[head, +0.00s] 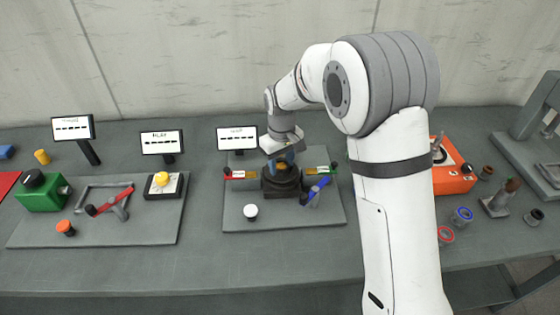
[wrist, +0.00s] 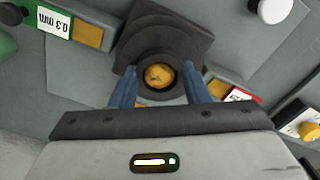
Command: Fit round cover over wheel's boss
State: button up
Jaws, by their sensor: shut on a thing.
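My gripper (head: 283,160) points down over the dark screw jack (head: 282,184) on the middle board. In the wrist view, the blue fingers of my gripper (wrist: 160,74) are shut on a dark round piece (wrist: 143,80) with an orange, rounded centre (wrist: 159,76). The jack's square dark body (wrist: 150,18) shows just beyond it. I cannot tell which part of the round piece is the cover and which is the wheel or its boss. The fingers hide its sides, and any gap beneath it is not visible.
Labelled gauges lie left (head: 240,174) and right (head: 321,170) of the jack. A blue-handled part (head: 315,190) stands close at its right. A white knob (head: 250,211) stands in front. A small screen (head: 237,138) stands behind. The table's front strip (head: 200,262) is clear.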

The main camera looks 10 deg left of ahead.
jog(key=o, duration=1.3)
jog(key=shift+r+b, duration=0.55)
jog(key=shift+r, duration=3.35)
jog(key=shift+d, duration=0.1)
jog(key=s+d+r+m+t, duration=0.1)
jog(key=s+d+r+m, duration=0.25)
jog(key=s+d, duration=0.5)
jog(key=s+d+r+m+t, duration=0.1)
jog(key=s+d+r+m, duration=0.4)
jog(key=d, duration=0.7)
jog(key=shift+t, duration=0.6)
jog(key=s+d+f, duration=0.1)
jog(key=s, duration=0.2)
jog(key=s+d+f, duration=0.1)
jog(key=s+d, duration=0.1)
jog(key=s, duration=0.2)
jog(key=s+d, duration=0.2)
jog(key=s, duration=0.1)
jog(key=shift+s+d+f, duration=0.1)
jog(key=shift+s+f, duration=0.2)
jog(key=shift+f, duration=0.1)
